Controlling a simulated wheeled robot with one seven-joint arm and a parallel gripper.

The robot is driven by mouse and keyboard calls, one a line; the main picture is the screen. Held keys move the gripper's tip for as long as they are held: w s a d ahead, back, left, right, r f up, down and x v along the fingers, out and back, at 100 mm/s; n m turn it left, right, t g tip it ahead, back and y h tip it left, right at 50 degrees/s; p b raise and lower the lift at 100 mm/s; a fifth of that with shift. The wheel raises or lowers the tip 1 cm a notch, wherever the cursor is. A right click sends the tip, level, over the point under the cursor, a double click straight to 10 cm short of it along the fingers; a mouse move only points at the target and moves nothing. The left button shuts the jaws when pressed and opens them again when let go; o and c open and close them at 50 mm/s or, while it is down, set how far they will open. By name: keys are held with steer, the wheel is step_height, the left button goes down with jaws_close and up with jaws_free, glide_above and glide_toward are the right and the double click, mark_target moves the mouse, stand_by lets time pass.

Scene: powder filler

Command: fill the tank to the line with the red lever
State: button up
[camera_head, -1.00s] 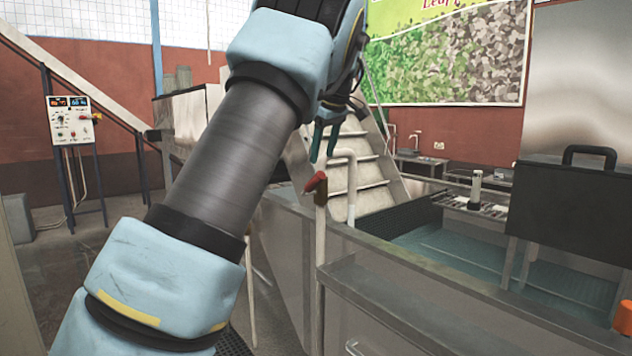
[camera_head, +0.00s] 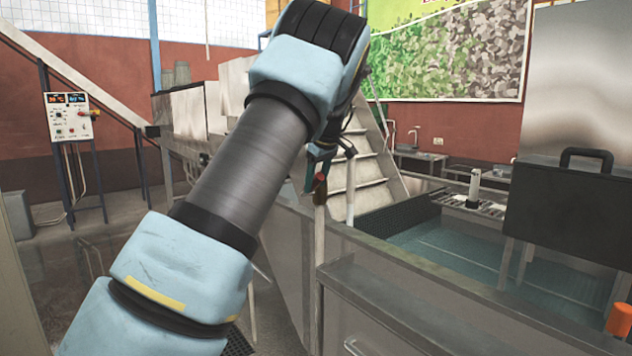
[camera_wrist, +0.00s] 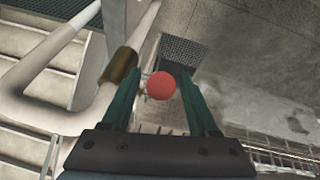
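The red lever (camera_head: 320,186) sits on top of a pale pipe at the front of the tank, partly hidden by my gripper (camera_head: 314,172) in the head view. In the wrist view its round red end (camera_wrist: 161,86) lies between the two green fingers of my gripper (camera_wrist: 163,92). The fingers are apart, with a small gap visible beside the red end. The metal tank (camera_head: 400,265) holds teal liquid (camera_head: 450,248) at the right of the head view. I cannot make out a fill line.
Metal stairs (camera_head: 372,180) rise behind the lever. Pale railing pipes (camera_wrist: 50,68) run close on the left in the wrist view. A black box with a handle (camera_head: 567,210) hangs over the tank. A control panel (camera_head: 72,115) stands at far left, an orange cylinder (camera_head: 620,320) at lower right.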

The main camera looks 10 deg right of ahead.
jaws_close()
stand_by(1.2)
